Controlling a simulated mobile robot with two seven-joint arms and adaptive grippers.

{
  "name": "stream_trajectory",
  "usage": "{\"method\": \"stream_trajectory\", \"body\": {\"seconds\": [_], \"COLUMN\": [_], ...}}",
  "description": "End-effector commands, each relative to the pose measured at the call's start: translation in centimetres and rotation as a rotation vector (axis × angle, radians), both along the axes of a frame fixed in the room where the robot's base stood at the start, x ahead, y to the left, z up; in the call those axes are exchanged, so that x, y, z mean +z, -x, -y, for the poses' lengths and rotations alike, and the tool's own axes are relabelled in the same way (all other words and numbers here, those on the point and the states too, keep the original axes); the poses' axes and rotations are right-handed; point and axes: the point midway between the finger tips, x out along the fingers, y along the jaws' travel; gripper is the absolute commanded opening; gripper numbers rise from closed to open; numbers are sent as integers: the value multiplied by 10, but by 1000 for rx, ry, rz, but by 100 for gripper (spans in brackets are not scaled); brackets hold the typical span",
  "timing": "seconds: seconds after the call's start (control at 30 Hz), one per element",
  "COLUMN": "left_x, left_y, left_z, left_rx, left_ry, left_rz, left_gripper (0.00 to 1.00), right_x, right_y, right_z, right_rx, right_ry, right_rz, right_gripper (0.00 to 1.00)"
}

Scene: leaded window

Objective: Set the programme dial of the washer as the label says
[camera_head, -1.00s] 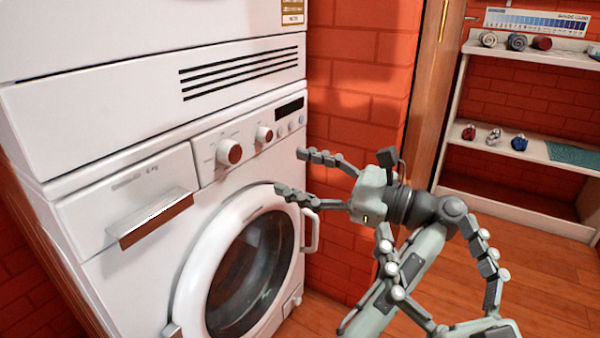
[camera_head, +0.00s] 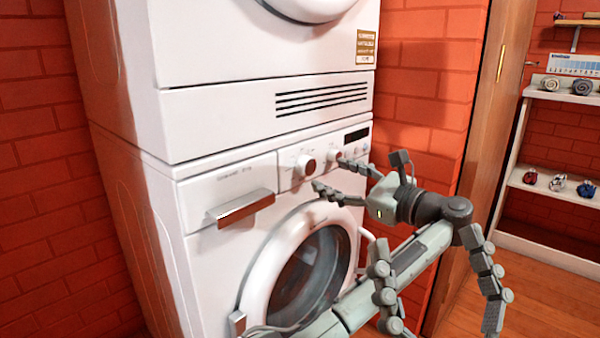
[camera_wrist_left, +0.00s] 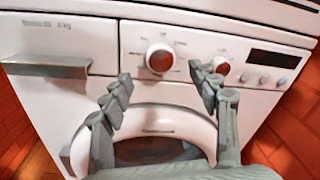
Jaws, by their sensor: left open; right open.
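The washer (camera_head: 200,270) is the lower white machine. Its panel has a larger dial (camera_head: 306,165), probably the programme dial, and a smaller knob (camera_head: 335,156) to its right. The larger dial (camera_wrist_left: 160,57) also shows in the left wrist view, with small marks around it that I cannot read. My left gripper (camera_head: 327,174) is open and empty in front of the panel; in the wrist view its fingertips (camera_wrist_left: 160,74) lie either side of the larger dial, apparently short of it. My right gripper (camera_head: 438,285) is open and empty at lower right. A gold label (camera_head: 366,47) is on the upper machine; its text is unreadable.
A drawer handle (camera_head: 240,207) sticks out left of the dials. The round door (camera_head: 270,250) is below the panel, and a dark display (camera_head: 356,135) is at right. A shelf unit (camera_head: 540,190) with small objects stands at far right beyond the wooden frame.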

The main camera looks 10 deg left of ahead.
Motion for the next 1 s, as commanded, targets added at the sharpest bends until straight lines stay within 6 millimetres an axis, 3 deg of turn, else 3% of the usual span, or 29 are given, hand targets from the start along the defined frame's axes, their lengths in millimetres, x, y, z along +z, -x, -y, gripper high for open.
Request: {"method": "stream_trajectory", "body": {"seconds": [0.33,0.73,1.0], "left_x": [1,0,0], "left_y": [-34,-41,-40], "left_z": [-43,-50,-50], "left_rx": [4,2,2], "left_ry": [-2,0,0], "left_rz": [3,0,1], "left_gripper": [61,61,28], "right_x": [0,0,0], "right_y": [0,0,0], "right_z": [0,0,0], "right_rx": [-1,0,0], "right_ry": [1,0,0], "right_rz": [0,1,1], "right_gripper": [86,86,86]}}
